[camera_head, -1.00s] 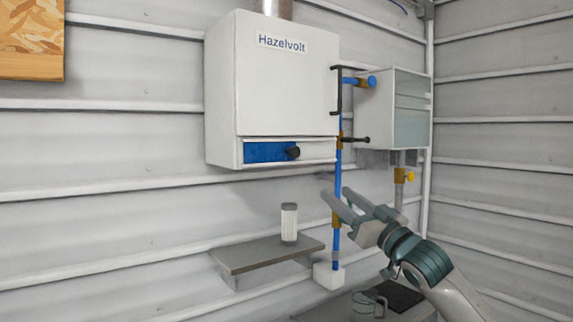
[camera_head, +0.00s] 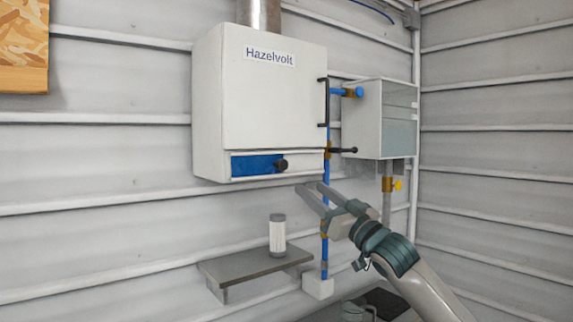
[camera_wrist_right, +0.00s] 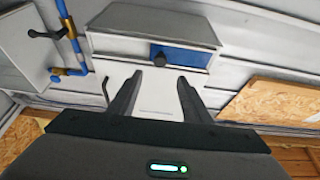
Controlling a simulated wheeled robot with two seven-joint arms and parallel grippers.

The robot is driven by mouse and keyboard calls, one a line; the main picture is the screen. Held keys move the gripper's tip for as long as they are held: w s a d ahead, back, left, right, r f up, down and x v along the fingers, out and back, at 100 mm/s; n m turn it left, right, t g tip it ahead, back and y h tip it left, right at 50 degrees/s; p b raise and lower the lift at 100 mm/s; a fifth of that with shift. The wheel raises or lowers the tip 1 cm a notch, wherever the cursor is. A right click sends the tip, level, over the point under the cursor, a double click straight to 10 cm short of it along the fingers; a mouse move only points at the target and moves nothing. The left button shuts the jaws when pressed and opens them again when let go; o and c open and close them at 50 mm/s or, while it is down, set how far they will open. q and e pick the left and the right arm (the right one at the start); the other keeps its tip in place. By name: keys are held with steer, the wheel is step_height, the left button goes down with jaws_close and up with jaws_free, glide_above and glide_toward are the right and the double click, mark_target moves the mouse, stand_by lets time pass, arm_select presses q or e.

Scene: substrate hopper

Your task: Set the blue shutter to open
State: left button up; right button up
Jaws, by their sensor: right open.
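The blue shutter (camera_head: 256,165) is a flat blue panel in the left part of the slot along the bottom of the white Hazelvolt cabinet. A black knob (camera_head: 281,165) sits at its right end. The rest of the slot, to the right, is white. My right gripper (camera_head: 312,187) is open and empty, below and to the right of the knob, apart from it. In the right wrist view, the blue shutter (camera_wrist_right: 193,57) and knob (camera_wrist_right: 159,60) show just beyond the open fingers (camera_wrist_right: 160,80). My left gripper is not in view.
A blue pipe (camera_head: 325,210) with brass fittings runs down close to my right gripper. A black lever (camera_head: 343,150) sticks out to the right of the slot. A shelf (camera_head: 243,272) below holds a white jar (camera_head: 277,236). A smaller box (camera_head: 365,120) hangs at the right.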

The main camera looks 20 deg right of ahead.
mark_target(284, 167)
steer(key=p+x, duration=0.2)
steer(key=x, duration=0.3)
steer(key=p+x, duration=0.3)
steer(key=x, duration=0.3)
steer(key=shift+w+r, duration=0.15)
steer(key=shift+r, duration=0.15)
steer(key=shift+w+a+r+p, duration=0.1)
steer(key=shift+w+a+p, duration=0.2)
steer(key=shift+w, duration=0.25)
jaws_close()
